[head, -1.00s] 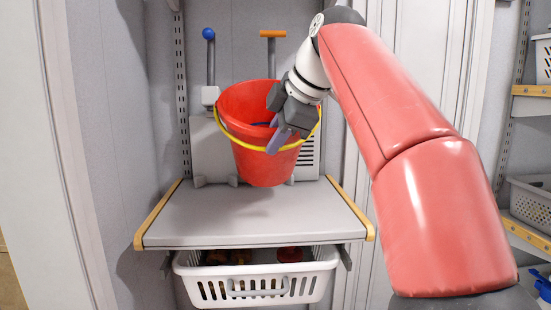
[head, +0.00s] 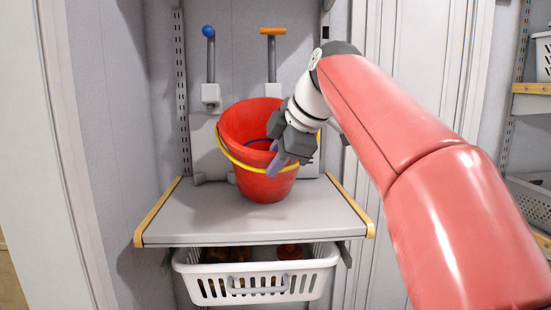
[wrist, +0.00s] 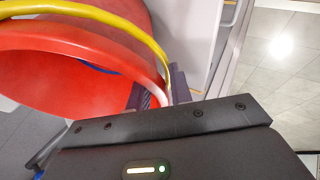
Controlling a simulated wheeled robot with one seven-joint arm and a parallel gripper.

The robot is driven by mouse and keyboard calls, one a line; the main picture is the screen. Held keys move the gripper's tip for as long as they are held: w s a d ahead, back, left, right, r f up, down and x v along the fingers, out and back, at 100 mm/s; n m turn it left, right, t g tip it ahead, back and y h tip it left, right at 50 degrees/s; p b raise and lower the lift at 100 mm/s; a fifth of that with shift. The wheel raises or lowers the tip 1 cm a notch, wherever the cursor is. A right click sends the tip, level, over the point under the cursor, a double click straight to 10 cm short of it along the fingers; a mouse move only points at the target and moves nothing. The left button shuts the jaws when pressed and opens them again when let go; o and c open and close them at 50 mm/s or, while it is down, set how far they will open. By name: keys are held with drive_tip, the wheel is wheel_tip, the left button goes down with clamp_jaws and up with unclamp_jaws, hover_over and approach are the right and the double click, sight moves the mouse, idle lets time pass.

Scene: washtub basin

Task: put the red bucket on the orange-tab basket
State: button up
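The red bucket (head: 262,187) with a yellow handle is in the middle of the head view, over the grey shelf. It is slightly tilted, its opening partly facing me. I cannot tell whether its base touches the shelf. My gripper (head: 277,163) is at its right front rim, with one finger inside and one outside, shut on the rim. In the wrist view the bucket (wrist: 60,70) fills the upper left, and the fingers (wrist: 158,92) pinch its wall beside the yellow handle. I see no orange tab on any basket in view.
The grey shelf (head: 200,222) has wooden side edges and free room in front. A white basket (head: 255,288) with several things in it hangs below. Behind the bucket stand a grey unit, a blue-knob lever (head: 209,55) and an orange-handle lever (head: 272,55). More baskets (head: 530,200) are at right.

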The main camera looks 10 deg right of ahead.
drive_tip(key=o, duration=0.4)
drive_tip(key=shift+o, duration=0.2)
